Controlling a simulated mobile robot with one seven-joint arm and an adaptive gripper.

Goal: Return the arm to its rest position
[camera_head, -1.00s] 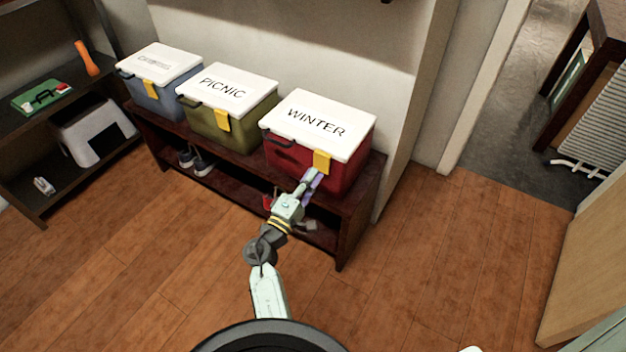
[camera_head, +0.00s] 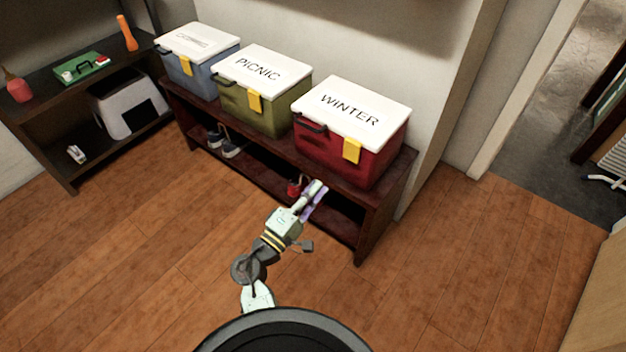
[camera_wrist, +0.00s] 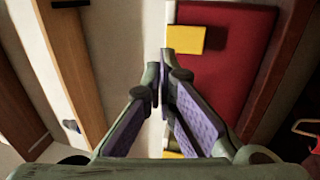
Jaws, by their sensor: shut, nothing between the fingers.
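My gripper (camera_head: 316,194) is shut and empty in front of the shelf bench, below and a little left of the red WINTER box's yellow latch. In the wrist view its purple-padded fingers (camera_wrist: 164,82) converge at their tips, apart from the box. My arm reaches forward from my base, bent at the wrist. The red box (camera_head: 335,152), with its white lid closed, stands on the right end of the bench (camera_head: 362,222); it also shows in the wrist view (camera_wrist: 238,62) with a yellow latch (camera_wrist: 198,40).
A green PICNIC box (camera_head: 238,103) and a blue box (camera_head: 199,77) stand left of the red one. Shoes (camera_head: 228,145) and a red item (camera_head: 294,187) lie on the lower shelf. A dark shelf (camera_head: 60,158) stands far left. Wooden floor (camera_head: 150,265) is clear around my base.

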